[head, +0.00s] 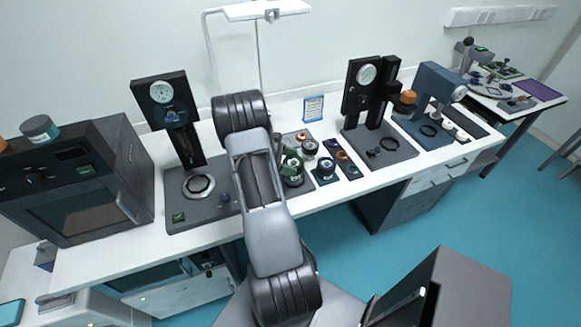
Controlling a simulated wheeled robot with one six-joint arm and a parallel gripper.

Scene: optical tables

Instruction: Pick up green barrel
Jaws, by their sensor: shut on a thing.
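A dark green, rounded thing (292,167), which looks like the green barrel, shows in the head view just right of my arm. It is at the mat of small parts on the white bench, partly covered by my arm. I cannot tell whether it rests there or is held. My arm's links rise in front of the bench and hide the area behind them. I cannot make out my gripper or its fingertips, so its contact with the green thing is hidden.
Small round parts (325,168) stand right of the green thing. A gauge stand (168,112) is to the left, another (375,105) to the right, with a blue-grey press (436,88) beyond. A black oven-like box (85,185) fills the left end. A small sign (313,108) stands behind.

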